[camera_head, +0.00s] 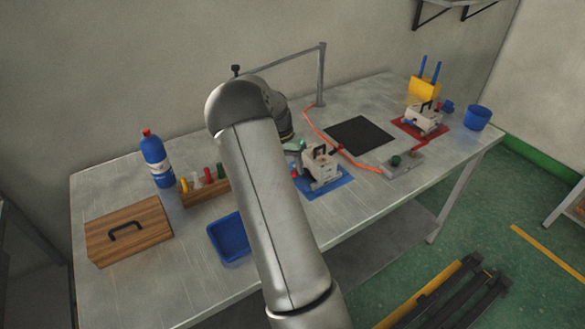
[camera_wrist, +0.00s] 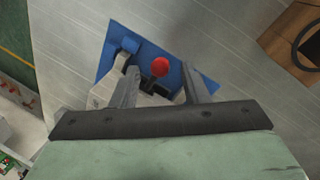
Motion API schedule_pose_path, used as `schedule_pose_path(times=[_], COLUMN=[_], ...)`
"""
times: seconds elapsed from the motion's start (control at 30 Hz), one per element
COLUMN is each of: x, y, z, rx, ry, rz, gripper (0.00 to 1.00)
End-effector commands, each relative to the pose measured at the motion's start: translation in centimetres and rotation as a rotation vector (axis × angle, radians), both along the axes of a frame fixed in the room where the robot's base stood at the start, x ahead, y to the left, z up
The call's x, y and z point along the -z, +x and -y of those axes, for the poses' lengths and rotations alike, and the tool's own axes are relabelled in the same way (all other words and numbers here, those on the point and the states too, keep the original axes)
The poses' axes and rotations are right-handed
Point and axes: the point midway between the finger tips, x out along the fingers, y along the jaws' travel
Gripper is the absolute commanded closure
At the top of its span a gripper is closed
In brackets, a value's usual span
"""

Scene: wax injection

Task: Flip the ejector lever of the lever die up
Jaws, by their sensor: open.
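A pale grey die (camera_head: 321,166) sits on a blue mat (camera_head: 338,185) near the middle of the bench. In the wrist view the die (camera_wrist: 108,92) is partly hidden behind my gripper. A red ball knob (camera_wrist: 160,67) on a dark stem, apparently its lever, shows between my fingers in that view. My gripper (camera_wrist: 160,82) is open, with one finger on each side of the knob in the picture. I cannot tell whether either finger touches it. In the head view my arm hides most of the gripper.
A second die (camera_head: 424,118) stands on a red mat at the right. A black pad (camera_head: 360,135), an orange cord (camera_head: 345,157) and a grey block with knobs (camera_head: 402,163) lie between. A blue tray (camera_head: 230,238), wooden box (camera_head: 128,228) and blue bottle (camera_head: 156,160) stand left.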

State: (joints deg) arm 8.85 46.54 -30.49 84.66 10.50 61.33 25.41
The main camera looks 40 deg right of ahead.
Motion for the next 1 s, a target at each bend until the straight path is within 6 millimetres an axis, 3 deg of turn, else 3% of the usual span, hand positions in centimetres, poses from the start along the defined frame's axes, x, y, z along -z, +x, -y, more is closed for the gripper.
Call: schedule_pose_path(times=[0.2,0.47,0.6,0.63,1.0], x=[1.5,1.6,1.6,1.6,1.0], y=[-0.4,-0.4,-0.4,-0.4,-0.4], z=[0.2,0.2,0.2,0.2,0.6], rx=[0.0,-0.001,-0.001,-0.001,0.002], ry=[0.0,0.001,0.001,0.001,0.111], rz=[0.0,0.001,0.001,0.001,0.013], gripper=[0.59,0.59,0.95,1.0,1.0])
